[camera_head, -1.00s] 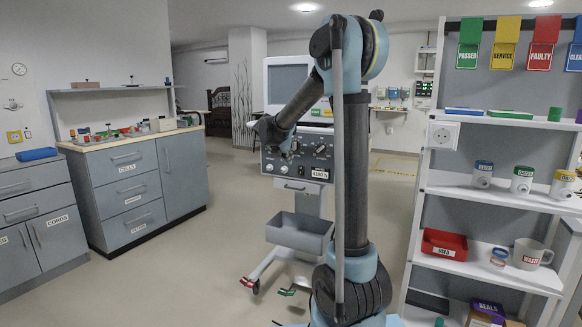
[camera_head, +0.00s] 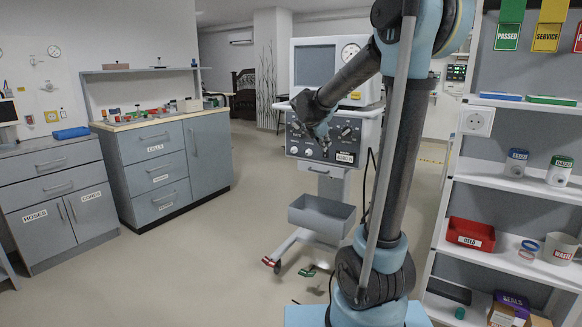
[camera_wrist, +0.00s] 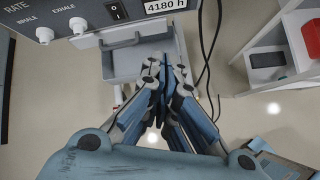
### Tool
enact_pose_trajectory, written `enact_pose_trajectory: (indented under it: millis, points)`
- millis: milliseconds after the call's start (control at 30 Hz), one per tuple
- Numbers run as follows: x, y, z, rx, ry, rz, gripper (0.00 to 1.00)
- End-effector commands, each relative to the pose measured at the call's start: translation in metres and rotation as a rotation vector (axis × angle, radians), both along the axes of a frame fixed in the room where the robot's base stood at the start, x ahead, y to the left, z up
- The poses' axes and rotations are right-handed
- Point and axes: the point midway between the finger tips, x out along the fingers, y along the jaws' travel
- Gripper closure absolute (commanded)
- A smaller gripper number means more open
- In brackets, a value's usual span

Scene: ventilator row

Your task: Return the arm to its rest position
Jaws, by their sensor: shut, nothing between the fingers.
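My gripper (camera_head: 322,136) is at the end of my raised, folded arm in the head view, in front of the ventilator's control panel. In the wrist view the fingers of my gripper (camera_wrist: 163,66) point away from the camera with the tips together and nothing between them. The ventilator (camera_head: 315,67) stands behind the gripper, with a screen, a round gauge and a knob panel. I cannot tell how wide the gap between the gripper and the panel is. The ventilator's grey bin (camera_head: 322,217) hangs below and also shows beyond the fingertips in the wrist view (camera_wrist: 115,65).
A white shelf unit (camera_head: 500,190) with a red bin (camera_head: 470,234) stands close on the right. Grey drawer cabinets (camera_head: 160,175) line the left wall. The floor (camera_head: 190,270) between them and the ventilator is clear. A dark cable (camera_wrist: 211,60) hangs right of the fingers.

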Motion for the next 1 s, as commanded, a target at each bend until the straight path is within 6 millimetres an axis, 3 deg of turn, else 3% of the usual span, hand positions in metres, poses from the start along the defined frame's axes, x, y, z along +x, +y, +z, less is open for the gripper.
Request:
enact_pose_trajectory:
  millis: [200, 500, 1000]
  points:
    - [-0.078, -0.031, -0.015, 0.241, -0.044, -0.290, 1.00]
    - [-0.181, -0.053, -0.048, 0.545, -0.096, -0.712, 1.00]
    - [-0.338, -0.055, -0.129, 0.947, -0.166, -1.469, 1.00]
